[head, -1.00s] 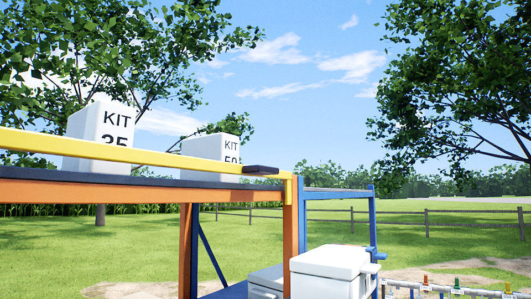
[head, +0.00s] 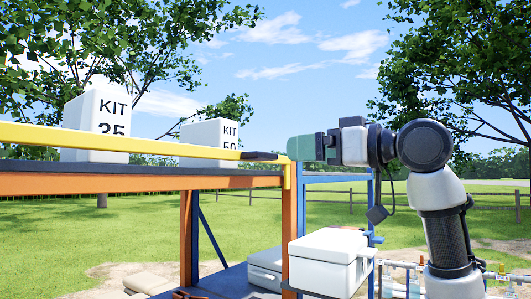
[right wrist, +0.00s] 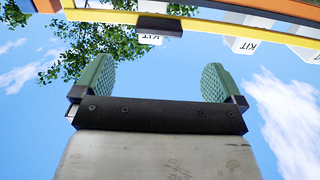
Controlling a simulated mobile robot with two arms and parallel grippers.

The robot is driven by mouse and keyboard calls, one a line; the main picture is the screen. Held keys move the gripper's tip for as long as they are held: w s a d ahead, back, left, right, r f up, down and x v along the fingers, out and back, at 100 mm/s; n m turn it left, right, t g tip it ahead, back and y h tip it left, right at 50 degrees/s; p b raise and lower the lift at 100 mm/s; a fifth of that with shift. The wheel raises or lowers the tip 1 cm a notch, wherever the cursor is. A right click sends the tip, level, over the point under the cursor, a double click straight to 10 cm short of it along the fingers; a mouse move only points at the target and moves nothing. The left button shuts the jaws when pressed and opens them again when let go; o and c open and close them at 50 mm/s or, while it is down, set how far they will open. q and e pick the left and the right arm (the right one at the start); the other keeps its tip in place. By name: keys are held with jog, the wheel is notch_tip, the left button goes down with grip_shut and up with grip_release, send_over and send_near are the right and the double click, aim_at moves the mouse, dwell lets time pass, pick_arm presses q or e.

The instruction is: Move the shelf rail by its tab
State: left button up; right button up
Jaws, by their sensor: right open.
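The yellow shelf rail (head: 120,139) runs along the front of the upper shelf, above its orange beam. Its dark tab (head: 259,156) sticks out near the rail's right end. My right gripper (head: 296,148) is just right of the tab, pointing left, with green finger pads. In the right wrist view my right gripper (right wrist: 156,72) is open and empty. There the tab (right wrist: 160,25) lies ahead of the gap between the fingers, apart from both, and the rail (right wrist: 100,16) crosses the top. My left gripper is not in view.
White boxes marked KIT 35 (head: 95,127) and KIT 50 (head: 210,143) stand on the upper shelf (head: 40,168) behind the rail. An orange post (head: 289,230) and blue frame (head: 335,178) stand at the shelf's right end. A white lidded box (head: 325,262) sits lower down.

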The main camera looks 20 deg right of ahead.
aim_at(269, 155)
jog(key=p+x, duration=0.4)
jog(key=x, duration=0.5)
jog(key=shift+w+r+p, duration=0.1)
jog(key=shift+w+p, duration=0.05)
jog(key=shift+p, duration=0.15)
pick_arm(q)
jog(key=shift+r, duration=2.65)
pick_arm(e)
jog(key=shift+w+a, duration=0.35)
jog(key=shift+w, duration=0.15)
